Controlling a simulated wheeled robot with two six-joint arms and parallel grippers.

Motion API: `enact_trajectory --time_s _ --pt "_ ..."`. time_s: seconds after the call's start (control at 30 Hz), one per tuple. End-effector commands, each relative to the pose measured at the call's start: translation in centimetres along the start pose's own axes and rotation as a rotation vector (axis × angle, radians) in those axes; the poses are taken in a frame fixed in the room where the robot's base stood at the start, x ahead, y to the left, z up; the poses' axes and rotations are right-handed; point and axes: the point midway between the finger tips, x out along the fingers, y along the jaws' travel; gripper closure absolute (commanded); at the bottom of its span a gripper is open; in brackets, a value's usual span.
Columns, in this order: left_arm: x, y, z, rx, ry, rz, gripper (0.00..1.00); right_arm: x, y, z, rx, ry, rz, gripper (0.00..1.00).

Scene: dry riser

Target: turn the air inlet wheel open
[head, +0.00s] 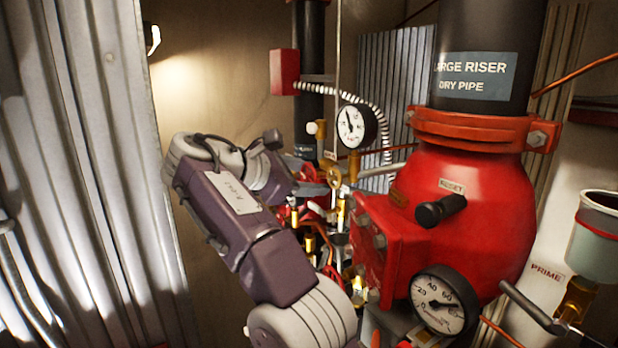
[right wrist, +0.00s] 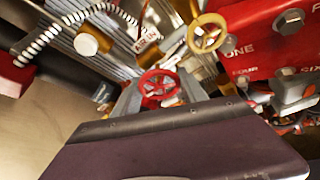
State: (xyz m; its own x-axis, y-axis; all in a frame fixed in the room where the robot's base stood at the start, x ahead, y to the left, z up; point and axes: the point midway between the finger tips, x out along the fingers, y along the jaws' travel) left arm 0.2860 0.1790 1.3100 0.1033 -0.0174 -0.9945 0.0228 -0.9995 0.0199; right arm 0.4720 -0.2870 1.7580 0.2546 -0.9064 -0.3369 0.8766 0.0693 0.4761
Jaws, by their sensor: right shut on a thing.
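My right gripper (head: 318,188) reaches into the cluster of valves left of the red riser body. In the right wrist view its grey fingers (right wrist: 158,90) are shut on a small red spoked wheel (right wrist: 159,82), one finger on each side of it. A white tag reading "AIR IN" (right wrist: 147,40) is just above this wheel. A brass-yellow wheel (right wrist: 207,34) is to its upper right, apart from the fingers, and also shows in the head view (head: 333,179). In the head view my gripper and arm largely hide the red wheel. My left gripper is not in view.
The red riser body (head: 470,215) with a black reset knob (head: 440,211) and a lower gauge (head: 444,301) stands close on the right. An upper gauge (head: 355,127) and a white coiled hose (head: 372,100) are above my gripper. Corrugated metal (head: 75,150) lines the left.

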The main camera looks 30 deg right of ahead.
Motion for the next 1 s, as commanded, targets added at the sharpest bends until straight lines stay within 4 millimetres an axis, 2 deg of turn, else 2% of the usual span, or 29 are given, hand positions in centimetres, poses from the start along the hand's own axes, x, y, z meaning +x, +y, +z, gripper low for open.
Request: enact_trajectory --time_s 0.6,0.63,0.7,1.0 --pt "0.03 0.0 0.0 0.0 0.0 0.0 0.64 0.04 -0.09 -0.12 -0.041 0.0 -0.019 0.91" --pt "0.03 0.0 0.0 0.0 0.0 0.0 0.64 0.04 -0.09 -0.12 -0.041 0.0 -0.019 0.47" --pt "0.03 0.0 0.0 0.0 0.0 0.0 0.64 0.04 -0.08 -0.11 -0.04 0.0 -0.018 0.28" --pt "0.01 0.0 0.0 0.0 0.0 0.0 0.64 0.03 -0.05 -0.01 -0.038 -0.001 -0.017 0.28"
